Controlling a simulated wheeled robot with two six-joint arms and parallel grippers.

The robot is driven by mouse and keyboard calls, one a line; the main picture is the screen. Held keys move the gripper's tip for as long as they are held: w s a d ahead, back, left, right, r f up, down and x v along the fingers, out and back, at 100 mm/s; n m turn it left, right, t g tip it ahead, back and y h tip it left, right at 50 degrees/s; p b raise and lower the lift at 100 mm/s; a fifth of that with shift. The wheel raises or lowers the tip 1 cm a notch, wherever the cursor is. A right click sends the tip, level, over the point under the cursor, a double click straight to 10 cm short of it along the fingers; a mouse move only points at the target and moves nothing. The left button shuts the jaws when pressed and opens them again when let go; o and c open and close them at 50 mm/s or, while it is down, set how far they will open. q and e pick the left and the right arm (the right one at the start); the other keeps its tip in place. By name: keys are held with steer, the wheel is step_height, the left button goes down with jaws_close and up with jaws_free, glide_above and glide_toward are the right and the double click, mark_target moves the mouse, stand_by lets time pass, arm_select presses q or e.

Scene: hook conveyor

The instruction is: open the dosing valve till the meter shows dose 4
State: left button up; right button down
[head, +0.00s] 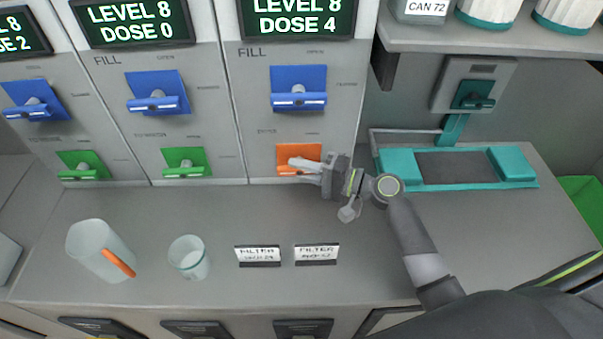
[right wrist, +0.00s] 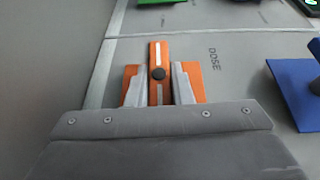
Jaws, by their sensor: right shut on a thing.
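The orange dosing valve (head: 290,153) sits low on the right-hand panel in the head view. In the right wrist view its orange handle (right wrist: 159,60) carries a white stripe and a dark pivot, with an orange plate behind it. My right gripper (head: 302,168) is at the valve, its two fingers (right wrist: 159,88) shut on the handle from either side. The meter (head: 297,20) above that panel reads LEVEL 8, DOSE 4. My left gripper is not in view.
Neighbouring panels have blue valves (head: 157,95) and green valves (head: 186,163), with a meter (head: 137,22) reading DOSE 0. A pitcher (head: 97,248), a cup (head: 189,257) and two filter labels (head: 316,254) are on the counter. A teal-edged scale-like device (head: 515,166) stands right.

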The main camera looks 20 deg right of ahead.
stand_by(0.4)
steer(key=c, duration=1.3)
jaws_free()
steer(key=shift+s+d+f, duration=0.1)
steer(key=shift+s+d, duration=0.25)
steer(key=shift+d, duration=0.15)
steer(key=shift+b+v, duration=2.35)
steer(key=shift+v, duration=5.75)
